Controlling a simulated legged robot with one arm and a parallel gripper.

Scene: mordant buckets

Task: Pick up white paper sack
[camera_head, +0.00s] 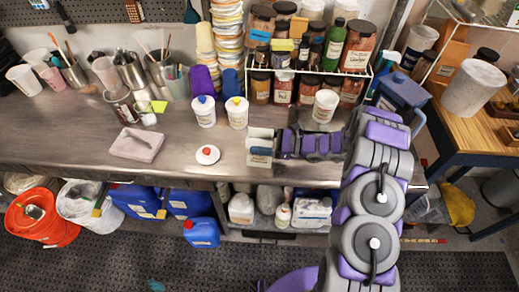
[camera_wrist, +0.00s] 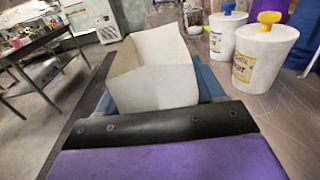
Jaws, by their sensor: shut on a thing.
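The white paper sack (camera_head: 260,134) is near the front of the metal bench, left of my arm's end; a label shows on its lower part. In the wrist view the open-topped sack (camera_wrist: 165,85) stands between the blue finger pads of my gripper (camera_wrist: 155,98). My gripper (camera_head: 273,146) is shut on the sack. Whether the sack touches the bench or hangs just above it cannot be told. The sack's lower part is hidden in the wrist view.
On the metal bench (camera_head: 80,135), two white tubs, one blue-capped (camera_head: 204,112) and one yellow-capped (camera_head: 237,114), stand behind and left of the sack. A red-knobbed white lid (camera_head: 207,155) lies left. A jar rack (camera_head: 310,70) stands behind. Buckets and blue jugs (camera_head: 201,232) sit below.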

